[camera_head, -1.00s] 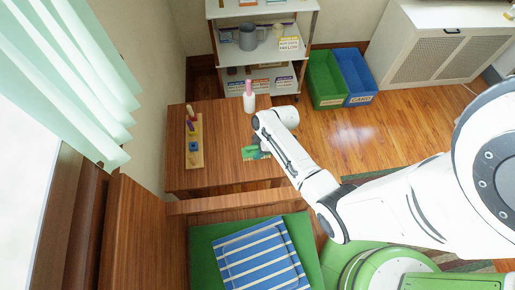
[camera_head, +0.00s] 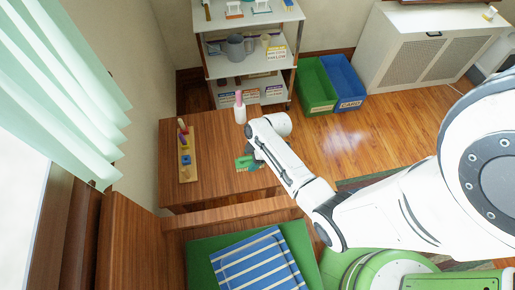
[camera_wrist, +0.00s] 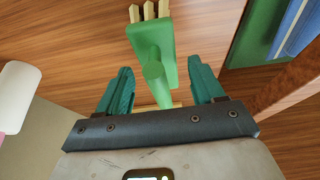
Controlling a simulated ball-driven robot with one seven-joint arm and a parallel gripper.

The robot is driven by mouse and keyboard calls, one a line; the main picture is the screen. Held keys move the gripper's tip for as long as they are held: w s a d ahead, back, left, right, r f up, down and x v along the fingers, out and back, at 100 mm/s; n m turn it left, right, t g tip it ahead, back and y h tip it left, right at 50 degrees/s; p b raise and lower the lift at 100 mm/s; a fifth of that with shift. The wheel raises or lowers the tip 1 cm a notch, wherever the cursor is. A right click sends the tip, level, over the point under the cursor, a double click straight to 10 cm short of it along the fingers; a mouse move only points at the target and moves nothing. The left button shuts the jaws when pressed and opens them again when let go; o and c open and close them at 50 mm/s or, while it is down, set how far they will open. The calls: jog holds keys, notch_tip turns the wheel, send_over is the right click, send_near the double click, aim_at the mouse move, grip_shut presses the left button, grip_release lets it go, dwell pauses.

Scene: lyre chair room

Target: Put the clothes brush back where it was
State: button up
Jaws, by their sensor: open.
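The likely clothes brush, a green block with a round green handle and pale bristle tufts, shows in the wrist view (camera_wrist: 153,45) over the brown table (camera_wrist: 70,40). In the head view, a small green patch of it (camera_head: 243,163) shows on the table (camera_head: 217,133), partly hidden by my arm. My gripper (camera_wrist: 162,80) is open, its two teal fingers on either side of the handle with gaps on both sides. In the head view my gripper (camera_head: 258,158) is mostly hidden below my wrist.
A wooden peg board (camera_head: 187,165) stands left on the table; a white bottle with a pink top (camera_head: 240,108) stands at its back. Behind are a white shelf unit (camera_head: 262,62) and green (camera_head: 316,88) and blue (camera_head: 345,85) bins. A striped cushioned chair (camera_head: 255,262) is in front.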

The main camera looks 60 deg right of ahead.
jog(key=v, duration=1.1)
jog(key=s+a+r+m+g+h, duration=0.1)
jog(key=s+a+r+m, duration=0.3)
jog(key=a, duration=0.3)
jog(key=s+a+r+m+g+h, duration=0.1)
jog(key=s+a+r+m+h, duration=0.1)
jog(key=s+a+r+m, duration=0.2)
jog(key=s+a+r, duration=0.1)
jog(key=a, duration=0.2)
jog(key=shift+s+a+g, duration=0.2)
jog(key=shift+s+g, duration=0.2)
jog(key=shift+s+f, duration=0.1)
jog(key=shift+s, duration=0.05)
